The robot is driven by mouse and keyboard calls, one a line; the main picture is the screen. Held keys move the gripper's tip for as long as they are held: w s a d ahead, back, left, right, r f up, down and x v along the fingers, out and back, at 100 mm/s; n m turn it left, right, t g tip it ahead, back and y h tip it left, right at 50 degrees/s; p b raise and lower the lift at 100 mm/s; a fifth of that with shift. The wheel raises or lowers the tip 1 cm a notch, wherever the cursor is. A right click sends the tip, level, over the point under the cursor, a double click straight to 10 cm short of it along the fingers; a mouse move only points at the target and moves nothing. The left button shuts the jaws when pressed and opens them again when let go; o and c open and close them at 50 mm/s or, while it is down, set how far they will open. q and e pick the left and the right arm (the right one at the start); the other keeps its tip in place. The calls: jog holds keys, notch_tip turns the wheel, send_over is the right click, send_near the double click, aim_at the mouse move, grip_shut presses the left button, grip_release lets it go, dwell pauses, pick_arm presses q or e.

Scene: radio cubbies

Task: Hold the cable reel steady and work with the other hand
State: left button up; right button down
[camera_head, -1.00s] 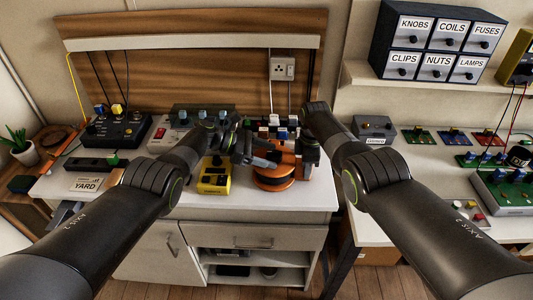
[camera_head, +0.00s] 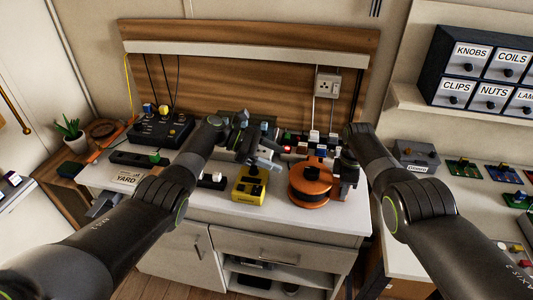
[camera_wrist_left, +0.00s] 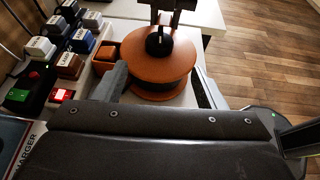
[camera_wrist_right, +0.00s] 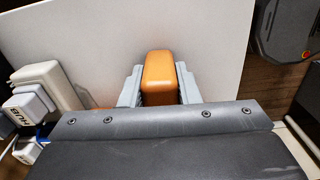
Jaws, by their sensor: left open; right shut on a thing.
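The cable reel (camera_head: 309,196) is orange with dark cable around its middle and stands near the front edge of the white bench top. My right gripper (camera_head: 343,172) is at the reel's right side. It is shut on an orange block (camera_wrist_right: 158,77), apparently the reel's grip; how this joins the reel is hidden. My left gripper (camera_head: 268,160) is open and empty, above and left of the reel. In the left wrist view the reel (camera_wrist_left: 160,68) shows beyond its spread fingers.
A yellow device (camera_head: 249,192) stands left of the reel, below my left gripper. Several labelled blocks (camera_wrist_left: 70,65) line the back of the reel. A socket (camera_head: 328,84) with hanging cords is on the back panel. The bench's front edge is close to the reel.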

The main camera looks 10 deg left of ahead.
pick_arm(q)
jog(key=shift+v, duration=1.15)
